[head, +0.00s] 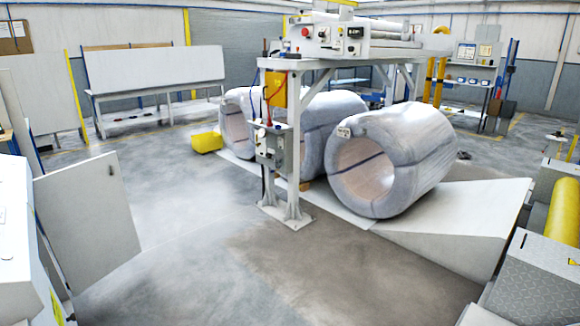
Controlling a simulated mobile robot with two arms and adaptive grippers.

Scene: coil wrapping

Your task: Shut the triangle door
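A white door panel (88,225) stands open at the left of the head view. It is swung out into the room from a white cabinet (18,240) at the left edge, with a clear angle between them. A small dark lock or handle mark (111,169) shows near its upper free edge. A yellow sticker (57,307) sits low on the cabinet side; I cannot tell its shape for certain. No triangle shows on the visible door face. Neither of my grippers is in view.
The concrete floor (190,270) right of the door is clear. A white gantry post (294,150) with a control box stands mid-view. Wrapped coils (390,160) lie behind it, beside a white ramp (470,215). A yellow bin (207,142) sits farther back. Machinery with a yellow roller (564,210) stands right.

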